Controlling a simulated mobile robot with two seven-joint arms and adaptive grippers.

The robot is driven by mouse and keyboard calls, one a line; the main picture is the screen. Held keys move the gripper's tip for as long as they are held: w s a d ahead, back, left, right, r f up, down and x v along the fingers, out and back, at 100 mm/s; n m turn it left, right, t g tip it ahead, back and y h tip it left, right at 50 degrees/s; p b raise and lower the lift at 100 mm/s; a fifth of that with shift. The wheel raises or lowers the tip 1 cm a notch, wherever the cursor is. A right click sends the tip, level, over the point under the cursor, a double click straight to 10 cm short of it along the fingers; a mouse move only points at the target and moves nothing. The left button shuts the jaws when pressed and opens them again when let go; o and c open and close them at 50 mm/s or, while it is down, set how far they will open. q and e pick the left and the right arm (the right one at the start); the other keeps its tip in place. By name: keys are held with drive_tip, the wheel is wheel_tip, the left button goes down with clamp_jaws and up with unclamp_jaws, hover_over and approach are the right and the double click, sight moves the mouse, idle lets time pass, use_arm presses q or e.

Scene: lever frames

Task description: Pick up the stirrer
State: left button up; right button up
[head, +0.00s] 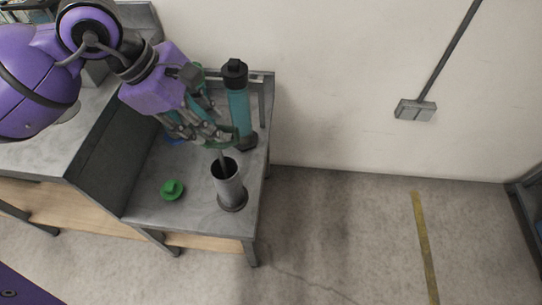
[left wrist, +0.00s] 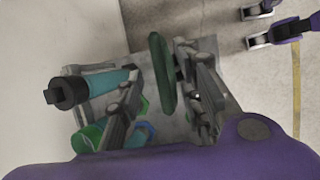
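The stirrer has a green handle, which shows in the left wrist view (left wrist: 162,72). In the head view its thin grey shaft (head: 222,158) stands down into a grey metal cylinder (head: 229,187) on the small table. My left gripper (head: 213,136) is just above the cylinder, at the handle. In the left wrist view the fingers (left wrist: 158,92) are apart, with the handle between them. The handle lies nearer the right finger, and a gap shows on the left side. Whether the right finger touches it I cannot tell.
A teal bottle with a black cap (head: 238,104) stands close behind the gripper. Another bottle with a green cap (left wrist: 90,137) is partly hidden by the left finger. A small green object (head: 172,189) lies on the grey table (head: 150,208).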

use_arm(q)
drive_tip(key=shift+x, duration=1.4)
drive_tip(key=shift+s, duration=0.1)
clamp_jaws()
wheel_tip(320, 180, up, 28)
drive_tip(key=p, duration=0.1)
